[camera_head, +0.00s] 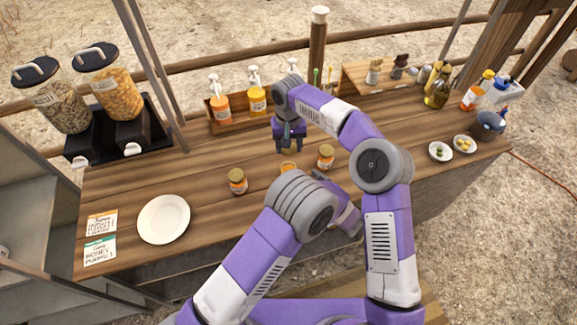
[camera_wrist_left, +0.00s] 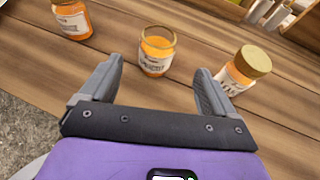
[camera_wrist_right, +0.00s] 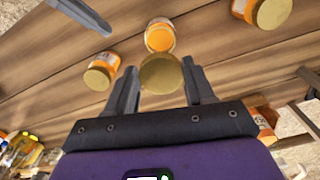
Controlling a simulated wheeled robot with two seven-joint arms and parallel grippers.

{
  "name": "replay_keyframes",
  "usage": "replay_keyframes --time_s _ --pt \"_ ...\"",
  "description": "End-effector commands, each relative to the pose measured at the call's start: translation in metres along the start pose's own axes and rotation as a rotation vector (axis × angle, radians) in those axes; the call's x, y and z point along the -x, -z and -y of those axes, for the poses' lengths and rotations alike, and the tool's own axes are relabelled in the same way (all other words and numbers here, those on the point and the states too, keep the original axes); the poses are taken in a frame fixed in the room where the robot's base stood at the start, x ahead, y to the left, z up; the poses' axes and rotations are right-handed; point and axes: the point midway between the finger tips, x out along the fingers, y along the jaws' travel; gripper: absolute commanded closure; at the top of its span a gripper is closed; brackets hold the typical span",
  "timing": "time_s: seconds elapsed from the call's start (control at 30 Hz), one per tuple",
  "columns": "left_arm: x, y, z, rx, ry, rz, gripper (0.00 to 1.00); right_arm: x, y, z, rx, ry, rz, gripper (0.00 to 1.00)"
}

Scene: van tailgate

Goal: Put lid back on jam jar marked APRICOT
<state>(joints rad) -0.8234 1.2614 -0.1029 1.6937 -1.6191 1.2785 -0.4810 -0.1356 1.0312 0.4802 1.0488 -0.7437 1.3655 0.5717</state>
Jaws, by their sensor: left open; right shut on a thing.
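The open jam jar (camera_head: 288,167) holds orange jam and stands upright on the wooden counter, partly hidden by my left arm in the head view. In the left wrist view the open jar (camera_wrist_left: 157,52) has a white label, too small to read surely. My right gripper (camera_head: 290,146) is above and behind it, shut on a gold lid (camera_wrist_right: 161,75), which is held apart from the jar. My left gripper (camera_wrist_left: 152,88) is open and empty, its fingers pointing toward the open jar. In the head view it is mostly hidden by my left arm.
Gold-lidded jars stand left (camera_head: 237,181) and right (camera_head: 325,157) of the open jar. A white plate (camera_head: 164,219) and two cards (camera_head: 100,237) are at the left. Pump bottles (camera_head: 257,101) stand behind. Small bowls (camera_head: 440,152) are at the right.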

Motion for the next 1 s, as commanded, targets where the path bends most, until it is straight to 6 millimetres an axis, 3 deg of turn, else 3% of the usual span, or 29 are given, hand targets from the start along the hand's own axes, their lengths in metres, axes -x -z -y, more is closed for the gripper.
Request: replay_keyframes --time_s 0.37,0.8,1.0 --pt "-0.008 0.0 -0.001 0.001 -0.003 -0.002 0.11 0.0 0.0 0.0 0.001 0.0 0.0 0.75" --pt "-0.084 0.001 -0.001 0.003 -0.005 -0.003 0.11 0.0 0.0 0.0 0.001 0.001 -0.001 0.75" --pt "-0.11 0.001 -0.001 0.004 -0.003 -0.003 0.11 0.0 0.0 0.0 0.001 0.001 -0.001 0.75"
